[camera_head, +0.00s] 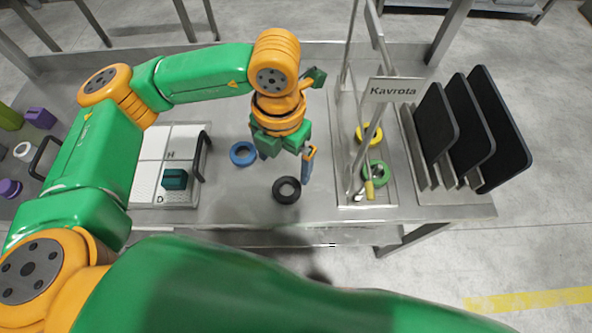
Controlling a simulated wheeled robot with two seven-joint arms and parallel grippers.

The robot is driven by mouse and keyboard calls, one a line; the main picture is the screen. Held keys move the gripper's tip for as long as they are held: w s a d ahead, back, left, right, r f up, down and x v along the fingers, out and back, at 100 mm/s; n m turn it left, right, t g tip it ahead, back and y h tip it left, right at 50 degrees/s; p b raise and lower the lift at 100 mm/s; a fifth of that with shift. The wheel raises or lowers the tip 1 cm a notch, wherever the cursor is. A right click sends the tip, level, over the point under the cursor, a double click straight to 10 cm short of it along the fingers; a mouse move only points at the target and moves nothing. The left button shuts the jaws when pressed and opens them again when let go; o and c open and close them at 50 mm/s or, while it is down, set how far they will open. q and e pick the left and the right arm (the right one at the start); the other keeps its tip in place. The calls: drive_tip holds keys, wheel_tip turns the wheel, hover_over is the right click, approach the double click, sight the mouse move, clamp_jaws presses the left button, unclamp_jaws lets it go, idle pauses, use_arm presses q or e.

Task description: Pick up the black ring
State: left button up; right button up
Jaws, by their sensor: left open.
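The black ring (287,190) lies flat on the grey metal table near its front edge. My left gripper (285,160) is above the table, just behind the black ring, pointing down with its fingers apart. One finger shows to the right of the ring's far side and the other to the left, near a blue ring. Nothing shows between the fingers. My right gripper is not seen; a large green arm part crosses the bottom of the view.
A blue ring (243,153) lies just left of the gripper. A white tray (150,150) with a teal block (175,179) is further left. At right stand a metal frame with a sign (393,90), a yellow ring (369,133), a green ring (376,173) and black panels (500,130).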

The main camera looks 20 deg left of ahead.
sight(288, 190)
use_arm(q)
drive_tip(key=shift+w+f+b, duration=0.2)
drive_tip(key=shift+f+b, duration=0.1)
drive_tip(key=shift+f, duration=0.55)
drive_tip(key=shift+s, duration=0.15)
drive_tip(key=shift+s+f+p, duration=0.25)
drive_tip(key=shift+f+p, duration=0.05)
drive_tip(key=f, duration=0.2)
drive_tip(key=f+p, duration=0.1)
drive_tip(key=f, duration=0.3)
drive_tip(key=shift+d, duration=0.3)
drive_tip(key=c, duration=1.3)
drive_tip(key=shift+o, duration=0.2)
wheel_tip(288, 190, up, 10)
drive_tip(key=shift+b, duration=0.35)
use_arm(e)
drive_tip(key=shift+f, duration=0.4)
